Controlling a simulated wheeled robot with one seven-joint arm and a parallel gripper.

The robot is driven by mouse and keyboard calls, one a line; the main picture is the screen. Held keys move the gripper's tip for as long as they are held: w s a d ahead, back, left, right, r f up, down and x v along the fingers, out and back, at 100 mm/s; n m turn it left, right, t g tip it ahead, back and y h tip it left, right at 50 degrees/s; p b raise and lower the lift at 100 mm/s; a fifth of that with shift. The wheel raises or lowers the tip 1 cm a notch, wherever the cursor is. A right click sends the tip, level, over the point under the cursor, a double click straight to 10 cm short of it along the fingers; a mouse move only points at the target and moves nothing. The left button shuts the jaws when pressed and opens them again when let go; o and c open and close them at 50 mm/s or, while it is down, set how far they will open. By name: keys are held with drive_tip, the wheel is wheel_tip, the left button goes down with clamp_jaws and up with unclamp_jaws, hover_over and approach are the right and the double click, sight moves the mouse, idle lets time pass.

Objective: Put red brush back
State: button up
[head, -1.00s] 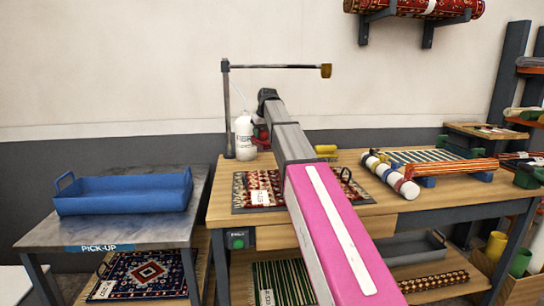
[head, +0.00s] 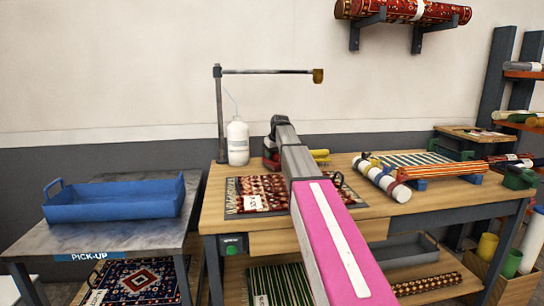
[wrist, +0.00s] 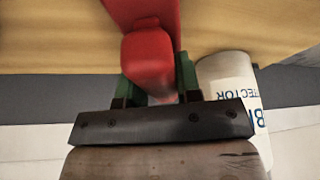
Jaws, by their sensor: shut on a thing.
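The red brush (wrist: 148,60) is between the green fingers of my gripper (wrist: 160,78) in the wrist view. The fingers are shut on it, and part of it runs out of the top of the picture. I cannot tell whether the brush touches the bench top.
A white bottle (head: 237,143) stands close to the left of my gripper; its lettering shows in the wrist view (wrist: 228,85). A patterned rug (head: 245,185) lies in front. A post with a horizontal arm (head: 219,110) stands behind. A blue tray (head: 115,200) is on the left table.

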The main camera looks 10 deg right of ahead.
drive_tip(key=shift+f, duration=0.2)
drive_tip(key=o, duration=1)
drive_tip(key=shift+c, duration=0.2)
drive_tip(key=v, duration=1.2)
drive_tip(key=shift+s+r, duration=0.1)
